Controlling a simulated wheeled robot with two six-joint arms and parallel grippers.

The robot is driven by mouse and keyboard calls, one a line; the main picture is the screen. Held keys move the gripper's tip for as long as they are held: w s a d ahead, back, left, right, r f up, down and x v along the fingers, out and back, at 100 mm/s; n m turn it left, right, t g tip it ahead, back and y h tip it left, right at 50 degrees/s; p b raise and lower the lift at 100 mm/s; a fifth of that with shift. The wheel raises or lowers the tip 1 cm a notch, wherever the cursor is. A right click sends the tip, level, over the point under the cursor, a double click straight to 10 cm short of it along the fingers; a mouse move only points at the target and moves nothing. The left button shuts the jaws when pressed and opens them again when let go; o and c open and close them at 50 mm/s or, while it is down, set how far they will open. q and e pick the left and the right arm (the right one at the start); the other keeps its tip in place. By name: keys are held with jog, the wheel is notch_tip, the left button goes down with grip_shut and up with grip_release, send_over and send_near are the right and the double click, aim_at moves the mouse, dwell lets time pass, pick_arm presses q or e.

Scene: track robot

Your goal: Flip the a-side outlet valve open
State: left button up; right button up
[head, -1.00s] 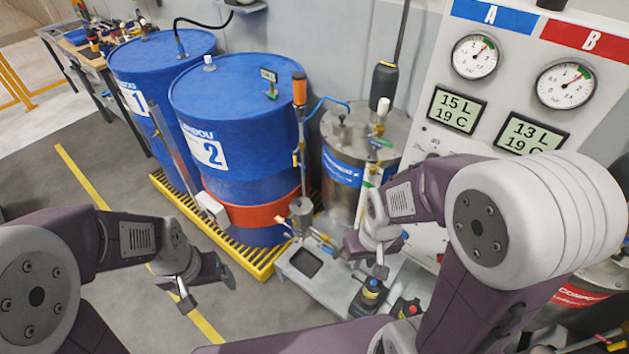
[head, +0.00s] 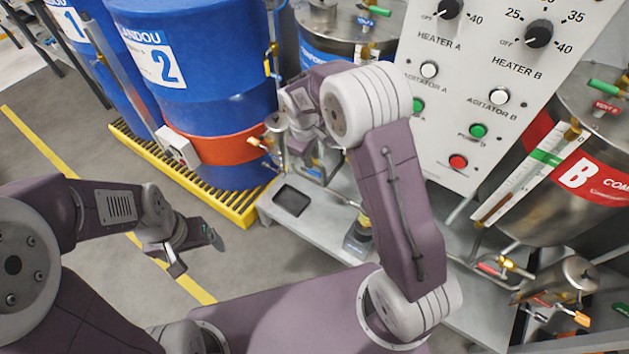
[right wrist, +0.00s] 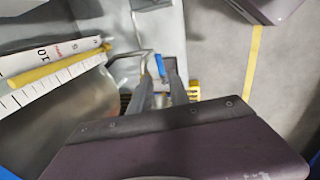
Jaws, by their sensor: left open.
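The A-side steel tank (head: 325,25) with its blue label stands at the top middle of the head view, partly behind my right arm. The A-side outlet valve is mostly hidden there by that arm. In the right wrist view a small blue handle (right wrist: 160,65), which looks like that valve's lever, shows beyond and between the fingertips. My right gripper (right wrist: 161,88) has its two grey fingers apart with nothing visibly held; I cannot tell whether either touches the handle. My left gripper (head: 195,249) is open and empty over the floor at lower left.
Blue drums (head: 205,80) stand on a yellow-edged grate (head: 235,210) at left. A white control panel (head: 480,75) rises at right. The B tank (head: 560,215) and a red-handled brass valve (head: 505,265) are further right. A grey bench (head: 325,225) lies below. The left floor is clear.

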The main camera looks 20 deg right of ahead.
aim_at(315, 173)
jog(key=f+b, duration=0.1)
jog(key=f, duration=0.2)
jog(key=d+f+b, duration=0.1)
jog(key=f, duration=0.1)
jog(key=w+f, duration=0.1)
jog(key=f, duration=0.2)
jog(key=shift+w+d+f+b, duration=0.1)
jog(key=shift+d+f+b, duration=0.05)
jog(key=shift+f+b, duration=0.2)
grip_shut()
